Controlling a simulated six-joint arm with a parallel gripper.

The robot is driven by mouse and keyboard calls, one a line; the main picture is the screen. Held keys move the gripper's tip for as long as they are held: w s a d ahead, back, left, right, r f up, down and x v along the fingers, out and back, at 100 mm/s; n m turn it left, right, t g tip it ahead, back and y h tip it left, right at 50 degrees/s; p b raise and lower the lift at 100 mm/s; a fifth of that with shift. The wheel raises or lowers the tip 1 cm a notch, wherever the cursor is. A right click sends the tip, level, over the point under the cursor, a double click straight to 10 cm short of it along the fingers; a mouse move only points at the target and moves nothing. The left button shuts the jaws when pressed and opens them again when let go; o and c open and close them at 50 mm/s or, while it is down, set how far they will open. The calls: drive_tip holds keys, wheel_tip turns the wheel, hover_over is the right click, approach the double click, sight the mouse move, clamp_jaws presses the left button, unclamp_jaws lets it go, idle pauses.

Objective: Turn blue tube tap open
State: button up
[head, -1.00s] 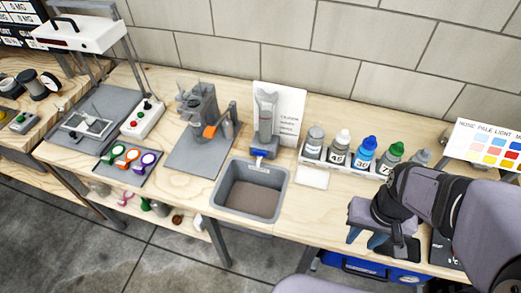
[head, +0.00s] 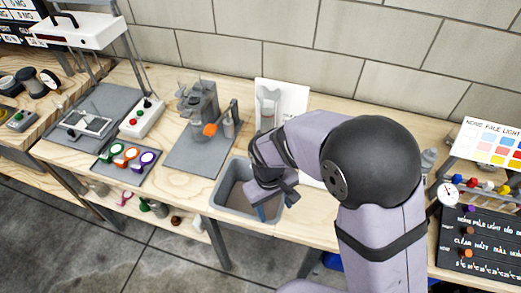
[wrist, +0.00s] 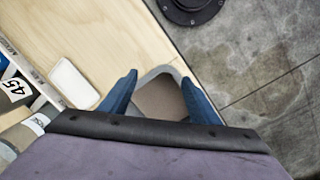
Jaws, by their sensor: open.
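A grey upright tube (head: 268,104) stands against a white panel (head: 295,100) behind the grey bin. Its lower part and the blue tap are hidden behind my arm in the head view, and I do not see the tap in the wrist view. My gripper (head: 275,208) is above the grey bin (head: 222,190), fingers pointing down. In the wrist view its two blue fingers (wrist: 159,78) are apart with nothing between them, and the bin (wrist: 158,100) shows beyond them.

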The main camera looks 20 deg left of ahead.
drive_tip(key=w+a+r+m+t, duration=0.2)
drive_tip(key=w+a+r+m, duration=0.2)
drive_tip(key=w, duration=0.3)
drive_tip(key=w+a+r+m+t+y, duration=0.1)
drive_tip(key=w+a+r+m+t, duration=0.1)
drive_tip(key=w+a+r+m, duration=0.3)
drive_tip(key=shift+w+a, duration=0.15)
drive_tip(key=shift+w, duration=1.05)
drive_tip(key=shift+f, duration=0.1)
drive_tip(key=shift+p+x, duration=1.05)
drive_tip(key=shift+x, duration=2.6)
drive_tip(key=shift+w+a, duration=0.1)
drive_tip(key=shift+c, duration=0.7)
drive_tip(key=c, duration=0.9)
